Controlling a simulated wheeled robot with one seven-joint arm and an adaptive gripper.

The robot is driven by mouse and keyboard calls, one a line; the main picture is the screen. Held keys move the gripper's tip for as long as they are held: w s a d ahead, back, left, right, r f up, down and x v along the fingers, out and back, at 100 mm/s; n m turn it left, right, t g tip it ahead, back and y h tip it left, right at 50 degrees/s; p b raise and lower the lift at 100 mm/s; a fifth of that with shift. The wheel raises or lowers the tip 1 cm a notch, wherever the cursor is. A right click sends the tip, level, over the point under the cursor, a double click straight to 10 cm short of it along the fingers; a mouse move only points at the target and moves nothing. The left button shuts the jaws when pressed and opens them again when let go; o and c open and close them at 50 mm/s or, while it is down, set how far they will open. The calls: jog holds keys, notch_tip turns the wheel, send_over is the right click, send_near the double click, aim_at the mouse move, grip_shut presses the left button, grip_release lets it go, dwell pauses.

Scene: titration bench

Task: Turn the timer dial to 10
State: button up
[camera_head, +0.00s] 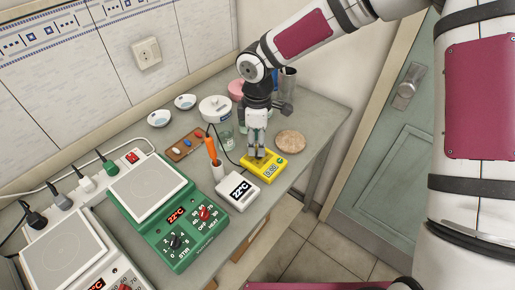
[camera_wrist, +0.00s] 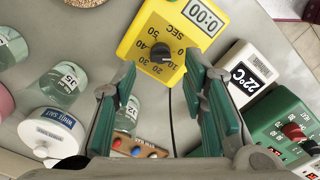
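The yellow timer (camera_head: 273,174) lies on the bench under my gripper in the head view. In the wrist view, the timer (camera_wrist: 142,30) shows a display reading 0:00, the word SEC, and a dark round dial (camera_wrist: 160,53) ringed by numbers. I cannot tell exactly which number the dial points to. My gripper (camera_head: 257,152) points down just above the timer. In the wrist view, my gripper (camera_wrist: 160,72) is open, its green-padded fingers apart on either side of the dial, with nothing between them. In the head view the fingers hide the dial.
A white thermometer box (camera_head: 238,191) reading 22°C sits beside the timer. A green hotplate (camera_head: 190,236) is to the left. A round cork mat (camera_head: 291,142) and glassware are close by.

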aim_at(264, 163)
jog(key=shift+f, duration=1.8)
grip_shut()
